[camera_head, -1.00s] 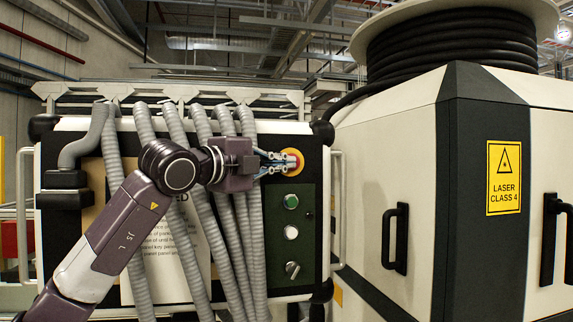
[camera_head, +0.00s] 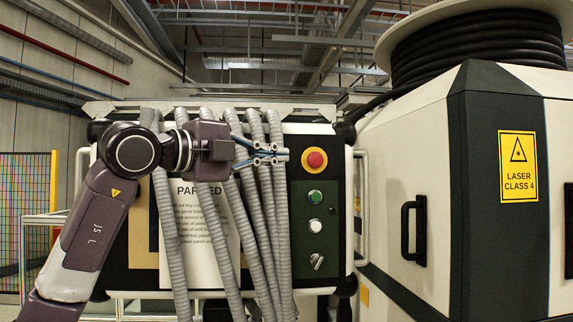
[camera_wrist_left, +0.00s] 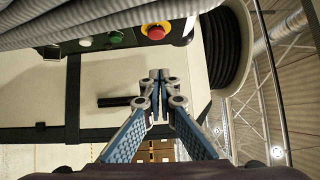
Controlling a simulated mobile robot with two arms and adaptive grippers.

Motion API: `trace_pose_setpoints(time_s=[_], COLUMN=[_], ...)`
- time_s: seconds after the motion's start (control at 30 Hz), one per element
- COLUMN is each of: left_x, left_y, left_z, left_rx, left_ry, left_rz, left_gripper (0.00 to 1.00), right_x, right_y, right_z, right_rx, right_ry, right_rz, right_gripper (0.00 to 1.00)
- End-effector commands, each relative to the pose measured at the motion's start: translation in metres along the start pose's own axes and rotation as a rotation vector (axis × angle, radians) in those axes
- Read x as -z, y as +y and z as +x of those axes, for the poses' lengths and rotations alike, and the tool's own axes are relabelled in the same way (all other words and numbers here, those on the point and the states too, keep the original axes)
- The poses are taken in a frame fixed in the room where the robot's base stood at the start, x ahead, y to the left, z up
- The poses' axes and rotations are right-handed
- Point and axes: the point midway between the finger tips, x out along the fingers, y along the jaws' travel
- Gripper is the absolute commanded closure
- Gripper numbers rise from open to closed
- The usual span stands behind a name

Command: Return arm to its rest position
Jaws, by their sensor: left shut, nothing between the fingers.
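My left arm comes in from the left in the head view, and its gripper (camera_head: 281,155) points right, in front of the grey hoses. The fingers are shut and empty, with the tips a little left of the red emergency stop button (camera_head: 315,160) and apart from it. In the left wrist view the shut fingertips (camera_wrist_left: 160,76) are in the middle. The red button (camera_wrist_left: 155,31) shows above them, clear of the fingers. My right gripper does not show.
Several grey hoses (camera_head: 206,225) hang over the control panel, close to my left gripper. A green panel (camera_head: 315,222) holds a green button, a white button and a switch. The cabinet (camera_head: 400,150) with a laser warning sign (camera_head: 518,166) stands right.

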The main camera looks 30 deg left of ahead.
Motion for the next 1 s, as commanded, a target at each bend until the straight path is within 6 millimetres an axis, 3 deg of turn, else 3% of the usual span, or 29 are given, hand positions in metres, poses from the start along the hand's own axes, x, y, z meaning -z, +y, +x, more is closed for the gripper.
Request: trace_pose_setpoints(time_s=[0.23,0.63,0.77,0.9,1.0], left_x=[-0.001,0.007,0.05,0.123,0.165], left_y=[0.0,0.005,0.026,0.059,0.077], left_z=[-0.002,0.004,0.029,0.052,0.055], left_rx=[-0.001,0.0,0.03,0.13,0.235], left_ry=[-0.001,0.025,0.162,0.398,0.537], left_rz=[-0.001,0.004,0.026,0.007,-0.059], left_gripper=[1.0,1.0,1.0,1.0,1.0], right_x=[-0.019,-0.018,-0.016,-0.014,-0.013], right_y=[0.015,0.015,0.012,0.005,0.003], right_z=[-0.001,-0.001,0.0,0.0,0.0], right_rx=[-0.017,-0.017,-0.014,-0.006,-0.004], right_ry=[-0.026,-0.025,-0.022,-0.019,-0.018], right_rz=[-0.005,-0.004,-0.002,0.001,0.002], right_gripper=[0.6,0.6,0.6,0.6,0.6])
